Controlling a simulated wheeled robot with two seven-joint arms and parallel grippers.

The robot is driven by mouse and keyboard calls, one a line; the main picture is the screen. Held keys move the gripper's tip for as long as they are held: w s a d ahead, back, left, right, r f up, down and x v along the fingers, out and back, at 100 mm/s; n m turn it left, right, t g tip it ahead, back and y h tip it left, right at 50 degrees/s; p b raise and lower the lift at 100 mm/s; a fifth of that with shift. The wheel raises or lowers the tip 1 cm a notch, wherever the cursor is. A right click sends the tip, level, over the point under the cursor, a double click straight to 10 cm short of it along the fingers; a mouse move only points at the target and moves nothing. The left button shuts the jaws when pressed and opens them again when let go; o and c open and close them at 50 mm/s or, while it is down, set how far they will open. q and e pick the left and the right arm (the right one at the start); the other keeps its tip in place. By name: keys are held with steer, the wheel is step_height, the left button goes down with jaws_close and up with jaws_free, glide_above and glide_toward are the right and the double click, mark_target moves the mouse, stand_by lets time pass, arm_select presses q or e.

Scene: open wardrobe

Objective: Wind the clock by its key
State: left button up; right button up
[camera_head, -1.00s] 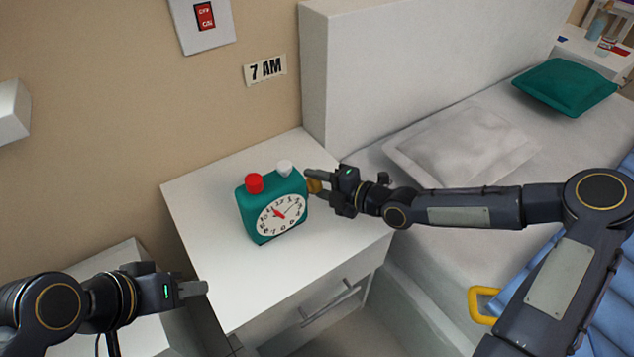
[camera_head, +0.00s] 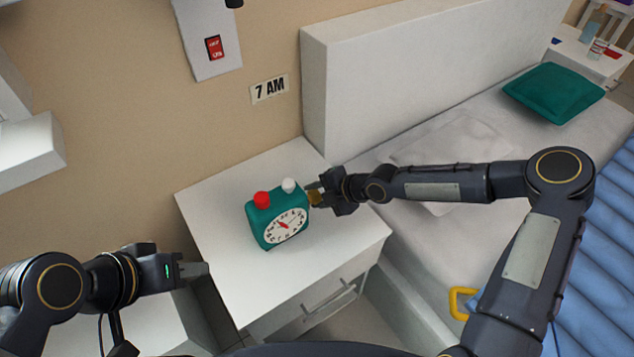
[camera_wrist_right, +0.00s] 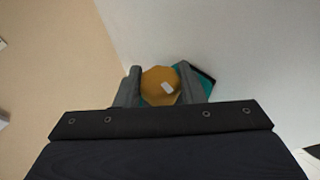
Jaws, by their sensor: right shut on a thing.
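The teal clock (camera_head: 262,228) stands upright on the white nightstand (camera_head: 215,200), its round white dial facing the front. A red knob (camera_head: 262,199) and a white knob (camera_head: 289,185) sit on its top. The yellow key (camera_head: 315,197) sticks out of the clock's right side. My right gripper (camera_head: 318,192) is shut on the key; in the right wrist view the key (camera_wrist_right: 158,84) lies between both fingers, with a teal corner of the clock (camera_wrist_right: 205,80) behind it. My left gripper (camera_head: 205,275) is at the lower left, away from the clock; its finger gap is not clear.
A "7 AM" sign (camera_head: 269,89) and a red switch (camera_head: 214,48) are on the wall. The bed with its white headboard (camera_head: 400,65) and green pillow (camera_head: 553,93) is on the right. The nightstand top in front of the clock is clear.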

arm_select(q)
steer(key=shift+r+p, duration=0.7)
steer(key=shift+r, duration=0.45)
arm_select(e)
steer(key=shift+g+h, duration=0.4)
steer(key=o, duration=1)
arm_select(q)
steer(key=shift+r+p, duration=0.55)
arm_select(e)
steer(key=shift+v, duration=3.9)
arm_select(q)
steer(key=shift+o, duration=0.2)
